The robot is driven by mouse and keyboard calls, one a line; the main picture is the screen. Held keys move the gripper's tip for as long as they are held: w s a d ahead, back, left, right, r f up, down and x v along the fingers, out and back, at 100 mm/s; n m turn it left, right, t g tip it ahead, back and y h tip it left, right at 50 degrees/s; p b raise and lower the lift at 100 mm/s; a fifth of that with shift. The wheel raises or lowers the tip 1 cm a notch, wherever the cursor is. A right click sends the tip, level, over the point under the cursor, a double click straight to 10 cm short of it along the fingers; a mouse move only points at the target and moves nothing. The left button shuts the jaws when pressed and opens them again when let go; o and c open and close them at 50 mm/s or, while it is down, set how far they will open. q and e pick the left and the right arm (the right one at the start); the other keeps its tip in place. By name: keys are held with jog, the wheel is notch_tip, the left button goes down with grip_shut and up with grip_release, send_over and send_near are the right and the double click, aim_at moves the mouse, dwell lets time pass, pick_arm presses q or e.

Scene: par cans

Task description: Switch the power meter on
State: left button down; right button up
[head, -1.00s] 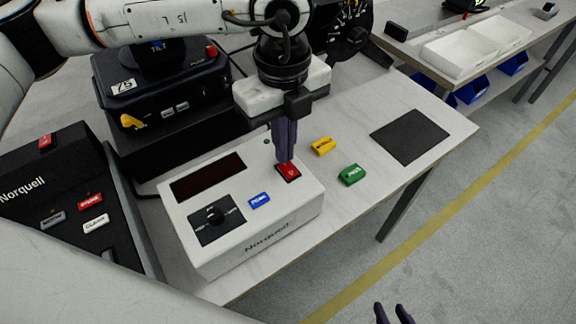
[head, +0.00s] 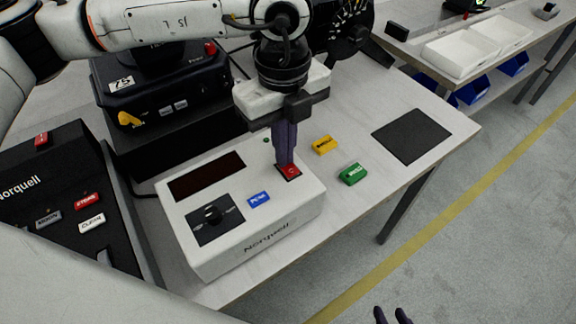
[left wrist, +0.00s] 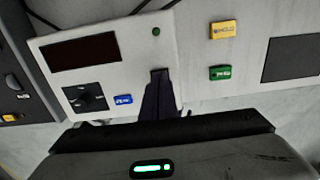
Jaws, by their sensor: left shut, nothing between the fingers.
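The power meter (head: 260,220) is a white box marked Norquell on the table, with a dark, blank display (head: 206,176), a black rotary knob (head: 213,214), a blue button (head: 259,199) and a red switch (head: 289,172). My left gripper (head: 286,166) is shut and empty, pointing down with its fingertips at the red switch, seemingly touching it. In the left wrist view the fingers (left wrist: 159,80) cover the switch; the meter's display (left wrist: 80,53) is dark there too. My right gripper (head: 393,316) shows only its fingertips at the bottom edge, with a gap between them.
A yellow block (head: 324,145) and a green block (head: 353,174) lie right of the meter. A dark mat (head: 411,136) lies farther right. A black instrument (head: 160,90) stands behind, and a black Norquell console (head: 50,200) stands at left. The floor at right is clear.

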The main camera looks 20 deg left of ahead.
pick_arm(q)
jog(key=shift+s+f, duration=0.1)
jog(key=shift+f, duration=0.05)
notch_tip(320, 180, up, 7)
jog(key=p, duration=0.3)
dwell(0.6)
dwell(0.4)
